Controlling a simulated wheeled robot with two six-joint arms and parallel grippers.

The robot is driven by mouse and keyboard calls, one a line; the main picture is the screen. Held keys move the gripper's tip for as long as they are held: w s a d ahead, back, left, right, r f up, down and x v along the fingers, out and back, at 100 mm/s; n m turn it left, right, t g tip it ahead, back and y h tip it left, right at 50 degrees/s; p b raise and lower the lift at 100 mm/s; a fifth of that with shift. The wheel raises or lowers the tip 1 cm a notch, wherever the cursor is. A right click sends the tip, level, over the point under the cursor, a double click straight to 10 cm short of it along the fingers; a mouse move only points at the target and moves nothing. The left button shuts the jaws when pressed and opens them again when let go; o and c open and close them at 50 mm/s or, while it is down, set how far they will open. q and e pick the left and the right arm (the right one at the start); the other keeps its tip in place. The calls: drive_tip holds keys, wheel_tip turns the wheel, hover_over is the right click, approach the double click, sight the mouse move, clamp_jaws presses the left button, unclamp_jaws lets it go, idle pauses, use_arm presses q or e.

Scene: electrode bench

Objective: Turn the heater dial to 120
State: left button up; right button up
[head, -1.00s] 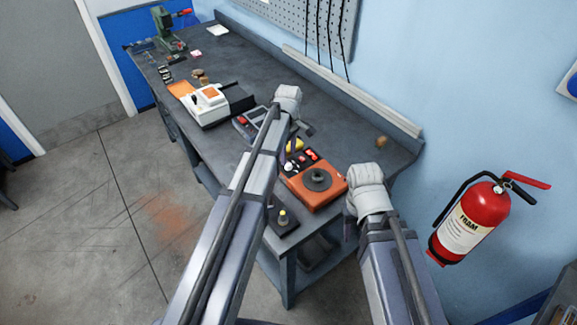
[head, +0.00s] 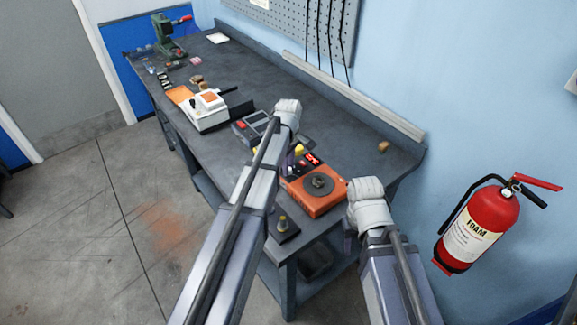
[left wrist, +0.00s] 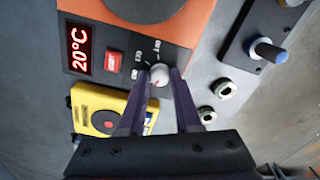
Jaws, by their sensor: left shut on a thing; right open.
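The orange heater (head: 325,204) with a round dark plate (head: 319,184) stands at the near right end of the bench. In the left wrist view its red display (left wrist: 78,50) reads 20°C. Beside a red button (left wrist: 115,62) is the pale dial (left wrist: 159,76) with a red mark; the printed numbers around it are hard to read. My left gripper (left wrist: 162,77) has its purple fingers closed around the dial. In the head view the left gripper (head: 292,158) is mostly behind my arm. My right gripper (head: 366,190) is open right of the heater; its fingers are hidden.
A yellow device (left wrist: 104,108) lies close beside the heater. A dark box with a blue-tipped knob (left wrist: 267,50) and two metal sockets are near the fingers. A white and orange instrument (head: 207,108) stands farther along the bench. A red extinguisher (head: 480,228) hangs on the right wall.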

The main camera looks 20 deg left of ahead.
use_arm(q)
clamp_jaws()
drive_tip(key=m, duration=0.3)
drive_tip(key=shift+m, duration=0.3)
drive_tip(key=m, duration=0.3)
drive_tip(key=shift+m, duration=0.3)
drive_tip(key=m, duration=0.5)
drive_tip(key=shift+m, duration=2.7)
